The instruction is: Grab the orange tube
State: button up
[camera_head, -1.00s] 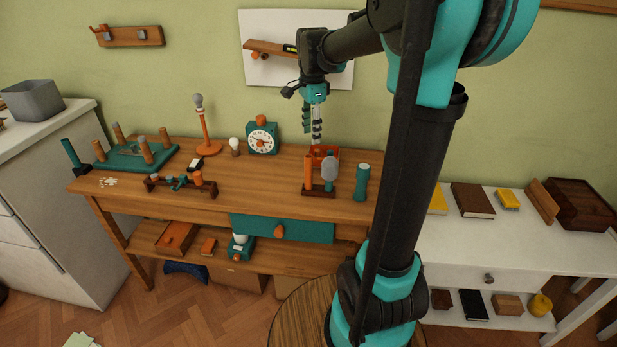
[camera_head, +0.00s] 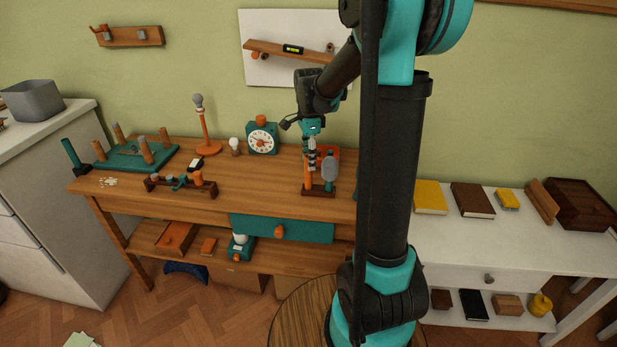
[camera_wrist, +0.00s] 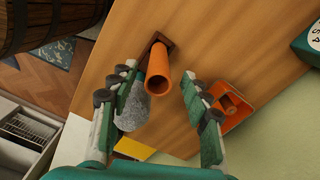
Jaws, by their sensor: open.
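The orange tube (camera_head: 307,181) stands upright in a small brown holder (camera_head: 318,193) on the wooden desk. In the wrist view the tube (camera_wrist: 158,73) shows its open round end toward the camera, between my two fingers. My gripper (camera_head: 312,160) is open, pointing down over the tube, and partly covers it in the head view. In the wrist view the gripper (camera_wrist: 160,78) has one finger on each side of the tube, with gaps.
An orange box (camera_wrist: 232,105) lies beside the right finger in the wrist view. A teal clock (camera_head: 262,139), a light bulb (camera_head: 235,145) and an orange lamp (camera_head: 207,140) stand left on the desk. The middle of the desk top is mostly clear.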

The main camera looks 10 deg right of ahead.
aim_at(309, 175)
jog(key=shift+s+a+f, duration=0.15)
jog(key=shift+f, duration=2.5)
jog(key=shift+c, duration=0.4)
grip_shut()
